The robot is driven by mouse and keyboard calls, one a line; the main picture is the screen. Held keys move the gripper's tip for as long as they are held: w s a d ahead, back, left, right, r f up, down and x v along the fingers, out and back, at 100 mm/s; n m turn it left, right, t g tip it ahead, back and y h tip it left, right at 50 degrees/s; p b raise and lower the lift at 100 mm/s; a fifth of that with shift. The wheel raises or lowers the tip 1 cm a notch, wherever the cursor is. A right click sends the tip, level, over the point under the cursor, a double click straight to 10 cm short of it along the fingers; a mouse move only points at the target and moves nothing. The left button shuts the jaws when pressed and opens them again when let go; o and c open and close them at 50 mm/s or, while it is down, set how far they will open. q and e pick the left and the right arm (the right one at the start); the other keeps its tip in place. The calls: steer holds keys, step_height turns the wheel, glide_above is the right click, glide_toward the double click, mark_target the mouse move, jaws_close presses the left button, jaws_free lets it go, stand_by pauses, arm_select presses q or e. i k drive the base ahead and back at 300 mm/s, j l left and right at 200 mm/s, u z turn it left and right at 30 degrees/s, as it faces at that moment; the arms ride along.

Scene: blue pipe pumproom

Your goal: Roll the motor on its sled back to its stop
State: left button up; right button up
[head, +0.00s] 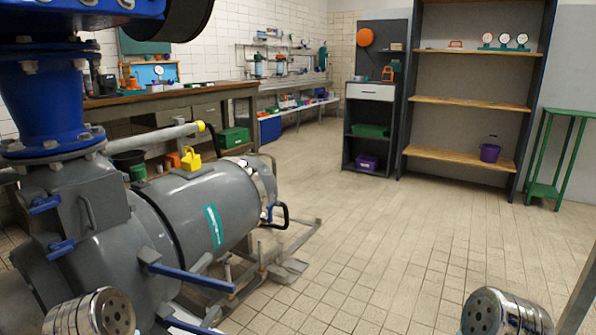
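The motor (183,222) is a large grey cylinder with a teal label, lying on its side at the left. Its far end carries a lighter ring and a black looped handle (285,216). The motor rests on a low metal sled (255,272), whose frame shows along the floor at its right side. The left end of the motor meets grey pump housing (92,215); I cannot tell whether they touch. I cannot make out the stop. Only chrome parts of my two arms show at the bottom edge, left and right; neither gripper's fingers are in view.
A blue flanged pipe (45,105) rises at the far left. Blue levers (190,278) stick out low beside the housing. A workbench (160,97) stands behind the motor. A shelf unit (475,103) and a green stand (563,150) are at the back right. Tiled floor (400,235) is clear.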

mark_target(214, 209)
steer(key=i+l, duration=0.25)
steer(key=i, duration=0.2)
steer(key=i+l, duration=0.2)
steer(key=i, duration=0.25)
steer(key=i+l+u, duration=0.1)
steer(key=i+l, duration=0.15)
steer(key=i, duration=0.2)
steer(key=i+l, duration=0.3)
steer(key=i, duration=0.15)
